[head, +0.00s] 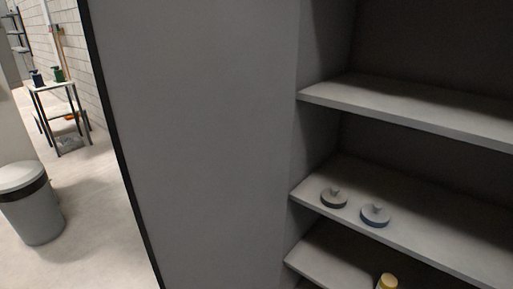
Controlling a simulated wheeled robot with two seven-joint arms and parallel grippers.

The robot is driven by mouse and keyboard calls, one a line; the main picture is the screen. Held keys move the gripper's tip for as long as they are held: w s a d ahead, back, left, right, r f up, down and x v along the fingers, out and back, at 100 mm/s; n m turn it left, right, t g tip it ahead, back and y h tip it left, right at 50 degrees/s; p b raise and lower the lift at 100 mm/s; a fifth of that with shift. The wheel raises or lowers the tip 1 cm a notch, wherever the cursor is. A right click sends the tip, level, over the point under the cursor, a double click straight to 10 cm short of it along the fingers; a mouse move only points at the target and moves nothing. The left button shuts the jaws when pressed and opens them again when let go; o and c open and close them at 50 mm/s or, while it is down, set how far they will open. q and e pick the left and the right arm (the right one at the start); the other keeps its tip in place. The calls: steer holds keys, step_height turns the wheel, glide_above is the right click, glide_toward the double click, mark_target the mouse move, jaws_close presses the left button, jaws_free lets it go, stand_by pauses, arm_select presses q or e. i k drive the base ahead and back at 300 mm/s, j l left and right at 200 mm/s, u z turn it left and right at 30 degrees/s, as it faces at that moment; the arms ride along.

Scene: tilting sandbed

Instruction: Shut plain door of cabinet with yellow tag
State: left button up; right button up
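A grey cabinet (420,112) stands open at the right in the head view, with its shelves exposed. A large plain grey panel (195,140) with a dark left edge fills the middle; I cannot tell whether it is the open door or the cabinet's side. No yellow tag shows, so I cannot tell whether this is the tagged cabinet. Neither of my grippers is in view.
Two round grey lidded things (375,215) sit on the middle shelf, and a yellow-topped item (387,281) stands lower. At left are a grey bin (32,205) and a small table (55,88) with bottles. Open floor (95,215) lies between bin and panel.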

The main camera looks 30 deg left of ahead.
mark_target(197, 97)
steer(key=j+z, duration=0.65)
steer(key=z, duration=0.15)
steer(key=k+j+z, duration=0.15)
steer(key=z, duration=0.25)
steer(key=k+j, duration=0.15)
steer(key=j, duration=0.2)
steer(key=k+j, duration=0.15)
steer(key=j, duration=0.2)
steer(key=k+j, duration=0.15)
steer(key=j, duration=0.25)
steer(key=k+j, duration=0.1)
steer(key=j, duration=0.25)
steer(key=k+j, duration=0.15)
steer(key=j, duration=0.2)
steer(key=k+j, duration=0.15)
steer(key=j, duration=0.2)
steer(key=k+j, duration=0.15)
steer(key=j, duration=0.25)
